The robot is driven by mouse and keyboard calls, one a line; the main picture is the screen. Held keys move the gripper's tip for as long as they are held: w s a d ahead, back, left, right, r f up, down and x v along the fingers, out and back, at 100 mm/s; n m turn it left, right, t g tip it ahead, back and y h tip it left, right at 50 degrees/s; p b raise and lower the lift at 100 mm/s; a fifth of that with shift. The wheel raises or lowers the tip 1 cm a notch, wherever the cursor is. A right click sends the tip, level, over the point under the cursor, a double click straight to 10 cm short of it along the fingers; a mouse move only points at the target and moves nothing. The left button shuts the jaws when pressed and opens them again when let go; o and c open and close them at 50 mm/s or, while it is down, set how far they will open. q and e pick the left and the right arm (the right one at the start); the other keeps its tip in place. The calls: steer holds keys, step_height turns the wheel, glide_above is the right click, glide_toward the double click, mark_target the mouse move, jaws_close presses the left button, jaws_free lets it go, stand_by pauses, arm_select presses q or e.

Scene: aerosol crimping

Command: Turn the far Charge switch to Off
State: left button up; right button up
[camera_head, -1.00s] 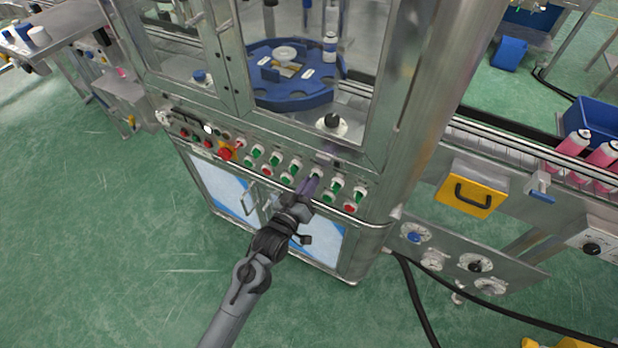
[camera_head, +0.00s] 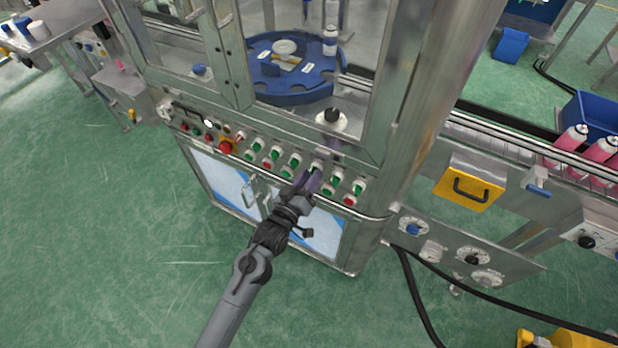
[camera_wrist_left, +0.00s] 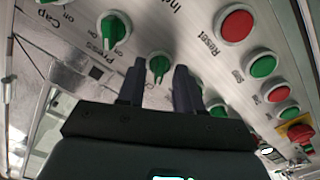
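My left gripper (camera_head: 312,181) is at the front control panel of the crimping machine. In the left wrist view, its dark fingers (camera_wrist_left: 160,77) are apart, one on each side of a green rotary switch (camera_wrist_left: 158,64) with a white ring. I cannot tell whether either finger touches the knob. In the head view this switch (camera_head: 316,167) is partly hidden by the fingertips. Its own label is not readable, so I cannot confirm that it is the Charge switch. Another green switch (camera_wrist_left: 116,31), by the labels Press and Cap, is left of it. My right gripper is not in view.
A red Reset button (camera_wrist_left: 236,25) and several red and green buttons lie right of the fingers in the wrist view. A red emergency stop (camera_head: 225,147) is at the panel's left. A yellow handled box (camera_head: 468,186) stands right of the cabinet. The floor in front is clear.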

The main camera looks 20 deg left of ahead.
arm_select(q)
steer(key=shift+s, duration=0.1)
steer(key=s+a+p, duration=0.1)
steer(key=s+p, duration=0.1)
steer(key=s, duration=0.8)
steer(key=shift+s, duration=0.3)
steer(key=s+a+f+m+g+y, duration=0.1)
steer(key=s+f+m+g, duration=0.15)
steer(key=s+g, duration=0.6)
steer(key=s+a+f+m+g+y, duration=0.15)
steer(key=s+m+g, duration=0.35)
steer(key=s, duration=0.7)
step_height(320, 180, up, 36)
steer(key=p, duration=3.7)
steer(key=shift+s+a+r+g+h, duration=0.15)
steer(key=shift+s+r+g+h, duration=0.1)
steer(key=shift+s+g+h, duration=0.2)
